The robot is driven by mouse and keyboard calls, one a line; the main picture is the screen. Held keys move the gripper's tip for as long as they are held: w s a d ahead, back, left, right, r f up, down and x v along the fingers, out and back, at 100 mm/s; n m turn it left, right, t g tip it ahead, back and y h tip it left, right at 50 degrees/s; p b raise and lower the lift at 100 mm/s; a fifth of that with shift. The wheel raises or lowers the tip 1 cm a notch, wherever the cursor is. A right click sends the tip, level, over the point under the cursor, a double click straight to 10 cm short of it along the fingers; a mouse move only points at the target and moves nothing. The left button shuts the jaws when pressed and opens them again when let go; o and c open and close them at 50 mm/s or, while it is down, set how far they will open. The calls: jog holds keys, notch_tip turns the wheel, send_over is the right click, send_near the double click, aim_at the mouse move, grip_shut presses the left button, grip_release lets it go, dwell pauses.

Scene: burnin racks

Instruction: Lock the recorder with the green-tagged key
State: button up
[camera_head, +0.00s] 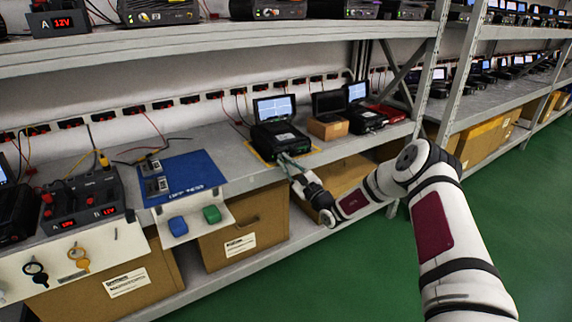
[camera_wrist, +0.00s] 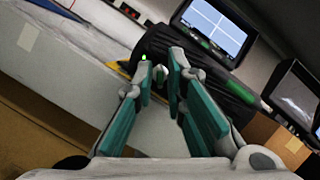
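The recorder (camera_head: 280,138) is a black box with a lit screen on the middle shelf; it fills the upper middle of the wrist view (camera_wrist: 150,45). My gripper (camera_head: 290,160), with teal pads, is at its front. In the wrist view the fingertips (camera_wrist: 161,72) are a little apart, with a small round silvery thing (camera_wrist: 160,74) between them; I see no clear contact. I cannot tell whether this is a lock or part of a key. A black-tagged key (camera_head: 35,271) and a yellow-tagged key (camera_head: 79,258) hang on the white panel at left. No green-tagged key is clearly visible.
A cardboard box (camera_head: 328,128) and other recorders stand right. The green floor is clear.

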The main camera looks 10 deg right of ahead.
grip_shut()
jog(key=n+g+y+p, duration=0.1)
jog(key=n, duration=0.2)
jog(key=shift+o, duration=0.6)
grip_release()
jog(key=v, duration=1.2)
